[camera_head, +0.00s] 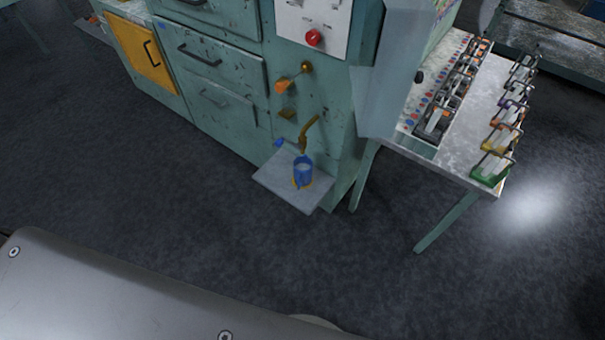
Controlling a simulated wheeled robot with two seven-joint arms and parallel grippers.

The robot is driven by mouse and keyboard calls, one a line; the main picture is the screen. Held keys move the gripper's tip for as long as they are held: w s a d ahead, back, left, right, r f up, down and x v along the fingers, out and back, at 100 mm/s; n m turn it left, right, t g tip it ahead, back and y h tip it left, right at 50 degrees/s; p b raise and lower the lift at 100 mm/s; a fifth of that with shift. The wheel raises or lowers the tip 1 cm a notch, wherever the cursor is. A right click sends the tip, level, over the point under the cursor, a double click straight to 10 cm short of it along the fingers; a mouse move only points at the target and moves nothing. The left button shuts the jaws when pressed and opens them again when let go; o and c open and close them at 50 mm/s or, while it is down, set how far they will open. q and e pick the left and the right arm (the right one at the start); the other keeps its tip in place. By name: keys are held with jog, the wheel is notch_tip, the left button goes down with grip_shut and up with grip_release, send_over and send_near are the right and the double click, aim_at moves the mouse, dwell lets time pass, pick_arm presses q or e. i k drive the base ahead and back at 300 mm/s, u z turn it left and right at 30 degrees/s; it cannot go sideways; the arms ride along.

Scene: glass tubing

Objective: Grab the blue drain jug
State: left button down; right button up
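The blue drain jug (303,172) stands upright on a small grey shelf (272,182) on the front of the teal cabinet. A brass spout (308,133) is just above and behind it. A yellow-orange patch shows at the jug's base. A small blue piece (279,142) sits near the back left of the shelf, beside the spout. Neither of my grippers is in view.
The teal cabinet (220,75) has drawers, a red button (314,38) and an orange-handled valve (284,86). A table (460,150) to the right holds several coloured racks and dark devices. The dark floor (170,210) before the shelf is clear.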

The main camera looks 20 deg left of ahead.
aim_at(302, 165)
jog(key=z, duration=0.2)
jog(key=k, duration=0.2)
jog(key=z, duration=1)
jog(key=k, duration=1.15)
jog(key=z, duration=1)
jog(key=i, duration=1.1)
jog(key=u, duration=0.3)
jog(key=i, duration=1.35)
jog(key=u, duration=1.6)
jog(key=i, duration=0.8)
jog(key=u, duration=0.75)
